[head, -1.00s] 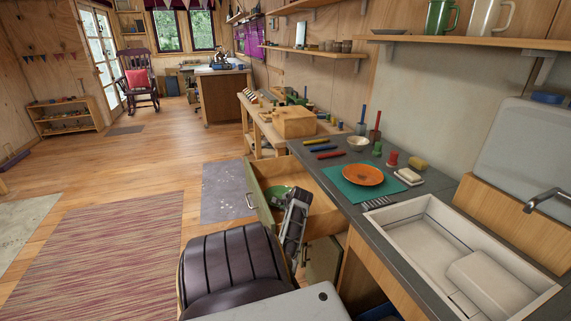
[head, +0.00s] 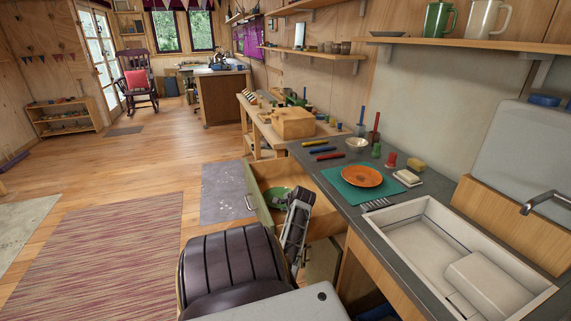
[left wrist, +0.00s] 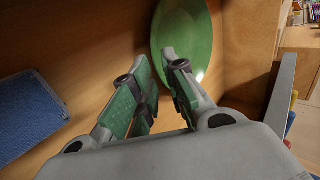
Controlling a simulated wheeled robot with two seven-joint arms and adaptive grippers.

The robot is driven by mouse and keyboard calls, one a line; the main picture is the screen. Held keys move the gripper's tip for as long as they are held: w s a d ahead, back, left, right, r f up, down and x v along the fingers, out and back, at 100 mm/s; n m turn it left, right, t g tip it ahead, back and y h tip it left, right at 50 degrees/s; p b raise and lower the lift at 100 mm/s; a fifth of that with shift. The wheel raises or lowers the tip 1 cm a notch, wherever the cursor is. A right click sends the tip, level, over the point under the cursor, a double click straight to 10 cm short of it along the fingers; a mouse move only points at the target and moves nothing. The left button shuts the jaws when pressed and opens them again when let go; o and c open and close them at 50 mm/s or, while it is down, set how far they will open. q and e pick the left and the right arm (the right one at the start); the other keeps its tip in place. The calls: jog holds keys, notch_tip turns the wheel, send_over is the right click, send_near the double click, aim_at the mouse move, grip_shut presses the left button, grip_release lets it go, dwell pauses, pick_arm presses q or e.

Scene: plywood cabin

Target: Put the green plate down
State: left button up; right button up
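The green plate (head: 274,195) lies in the open drawer (head: 262,208) under the worktop, and my left gripper hides part of it in the head view. The left wrist view shows the plate (left wrist: 190,32) as a green oval just beyond the fingertips. My left gripper (head: 299,192) reaches down into the drawer at the plate's near right side. In the left wrist view its fingers (left wrist: 153,55) stand apart, with the plate's edge showing near the gap. The fingers do not look closed on it. My right gripper is not in view.
An orange plate (head: 362,176) lies on a teal mat (head: 338,182) on the worktop, near the sink (head: 435,235). Coloured pens, a bowl (head: 357,144) and soap (head: 407,176) stand nearby. A blue textured item (left wrist: 28,112) shows in the left wrist view. The drawer walls are close around my gripper.

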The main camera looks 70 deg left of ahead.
pick_arm(q)
jog(key=p+v, duration=0.1)
jog(key=v, duration=0.7)
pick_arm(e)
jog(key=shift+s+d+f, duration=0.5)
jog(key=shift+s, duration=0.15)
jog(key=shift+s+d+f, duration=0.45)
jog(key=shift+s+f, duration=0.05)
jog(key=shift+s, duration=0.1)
pick_arm(q)
jog(key=shift+s, duration=0.1)
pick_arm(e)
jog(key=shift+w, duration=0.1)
